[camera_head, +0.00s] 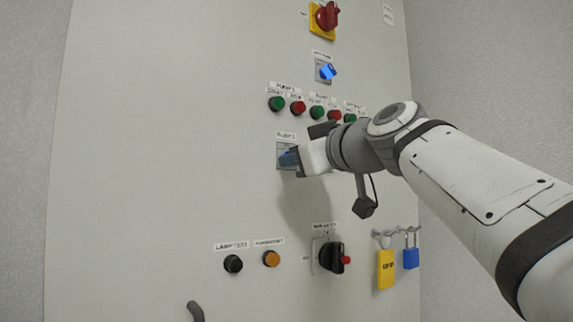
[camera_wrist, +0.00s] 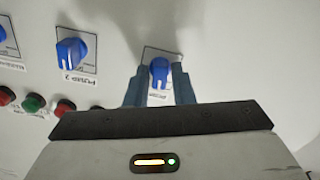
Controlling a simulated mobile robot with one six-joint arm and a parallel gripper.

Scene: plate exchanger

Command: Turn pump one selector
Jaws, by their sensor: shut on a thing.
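The pump one selector is a blue knob (camera_wrist: 159,71) on a pale square plate, with a label partly hidden by my gripper in the wrist view. My gripper (camera_wrist: 159,82) has its two blue-grey fingers on either side of the knob, shut on it. In the head view my gripper (camera_head: 288,158) reaches in from the right to the plate (camera_head: 281,147) on the panel, and its fingers hide most of the knob there.
Another blue selector (camera_wrist: 72,52) sits left in the wrist view. Green and red buttons (camera_head: 298,107) lie just above my gripper in the head view. A red-yellow switch (camera_head: 325,17), a black rotary switch (camera_head: 331,257) and hanging padlocks (camera_head: 385,268) are on the panel (camera_head: 150,150).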

